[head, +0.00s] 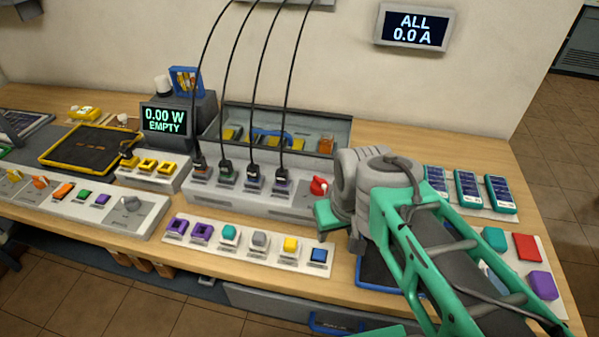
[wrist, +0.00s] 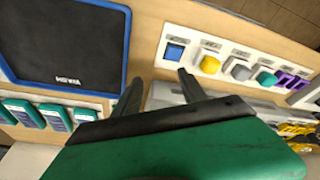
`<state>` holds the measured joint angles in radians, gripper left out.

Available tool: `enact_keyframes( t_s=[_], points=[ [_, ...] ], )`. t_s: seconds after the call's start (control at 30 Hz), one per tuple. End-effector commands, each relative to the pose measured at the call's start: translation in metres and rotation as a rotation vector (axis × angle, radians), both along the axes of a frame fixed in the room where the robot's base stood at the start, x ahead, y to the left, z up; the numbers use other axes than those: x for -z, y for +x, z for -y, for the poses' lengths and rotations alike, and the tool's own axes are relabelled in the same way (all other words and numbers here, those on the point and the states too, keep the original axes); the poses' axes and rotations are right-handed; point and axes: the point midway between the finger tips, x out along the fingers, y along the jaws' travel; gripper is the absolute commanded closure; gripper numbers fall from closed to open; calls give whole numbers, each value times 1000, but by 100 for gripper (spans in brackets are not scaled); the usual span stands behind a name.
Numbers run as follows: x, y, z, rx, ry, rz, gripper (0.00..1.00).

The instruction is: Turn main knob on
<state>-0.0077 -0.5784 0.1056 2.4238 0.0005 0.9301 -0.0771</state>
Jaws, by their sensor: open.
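A red knob (head: 318,186) sits at the right end of the grey charging strip (head: 213,196), where several black cables plug in. A grey round knob (head: 131,203) sits on the long panel at the left. I cannot read a label telling which is the main knob. My gripper (wrist: 160,90) is open and empty, its two dark fingers apart over the worktop. In the head view its green body (head: 328,214) is just below and right of the red knob, apart from the grey one. Neither knob can be made out in the wrist view.
A row of coloured blocks (head: 259,242) lies in front of the strip, its blue block (wrist: 174,51) near my fingers. A blue-edged mat (wrist: 66,43) lies beside them. Displays read "0.00 W EMPTY" (head: 164,120) and "ALL 0.0 A" (head: 413,28). Cables hang above the strip.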

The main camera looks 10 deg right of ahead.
Motion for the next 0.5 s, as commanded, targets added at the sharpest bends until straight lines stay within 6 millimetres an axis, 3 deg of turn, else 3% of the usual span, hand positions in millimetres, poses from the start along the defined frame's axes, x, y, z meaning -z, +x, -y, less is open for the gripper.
enact_keyframes(
  t_s=[0.1,0.23,0.4,0.5],
  points=[
    [-38,37,0,-212,-51,-56,40],
    [-67,91,-2,-570,-108,-145,36],
    [-72,141,-3,-948,-136,-220,36],
    [-71,155,-3,-1059,-141,-235,36]
  ],
)
